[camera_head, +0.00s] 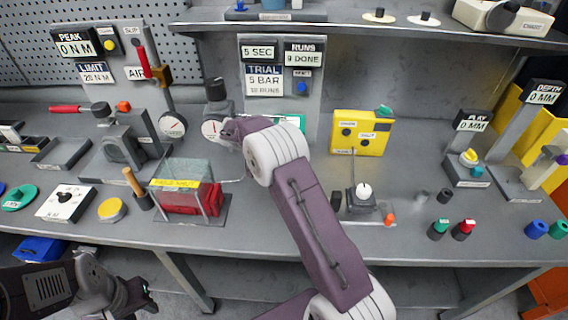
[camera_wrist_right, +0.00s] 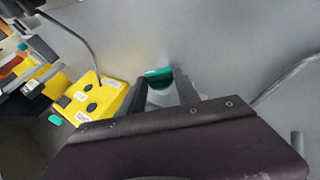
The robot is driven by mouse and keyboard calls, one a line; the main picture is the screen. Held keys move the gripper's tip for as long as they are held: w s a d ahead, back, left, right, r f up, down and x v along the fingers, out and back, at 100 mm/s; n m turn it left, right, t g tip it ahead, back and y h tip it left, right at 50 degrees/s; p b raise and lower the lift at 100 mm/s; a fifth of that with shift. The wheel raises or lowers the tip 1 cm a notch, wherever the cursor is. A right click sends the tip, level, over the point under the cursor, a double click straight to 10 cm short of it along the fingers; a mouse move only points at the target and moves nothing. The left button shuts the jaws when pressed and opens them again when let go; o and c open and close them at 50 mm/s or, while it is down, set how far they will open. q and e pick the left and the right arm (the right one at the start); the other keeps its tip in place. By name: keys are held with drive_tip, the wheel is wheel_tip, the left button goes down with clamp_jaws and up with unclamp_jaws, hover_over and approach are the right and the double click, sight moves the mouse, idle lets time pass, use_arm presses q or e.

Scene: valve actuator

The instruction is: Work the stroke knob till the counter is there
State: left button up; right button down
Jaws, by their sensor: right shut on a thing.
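The counter (camera_head: 303,55) on the grey back panel reads "RUNS 9 DONE". A trial card (camera_head: 264,82) beside it gives 5 BAR and a number of runs that is hard to read. My right gripper (camera_wrist_right: 164,84) is shut on a green-and-white piece (camera_wrist_right: 158,76), seen between its fingers in the right wrist view. I cannot read a label on this piece, so I cannot tell if it is the stroke knob. My right forearm hides part of the panel foot in the head view. My left gripper (camera_head: 142,296) hangs low at the left, below the bench edge.
A round gauge (camera_head: 213,128) stands left of my right wrist. A caged red object (camera_head: 188,197) and a white-knobbed block (camera_head: 363,193) flank my arm. A shelf (camera_head: 380,31) overhangs the back.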

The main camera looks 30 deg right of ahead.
idle(0.5)
drive_tip(key=c, duration=0.9)
unclamp_jaws()
drive_tip(key=v, duration=0.9)
drive_tip(key=shift+a+f, duration=0.1)
drive_tip(key=shift+a, duration=0.05)
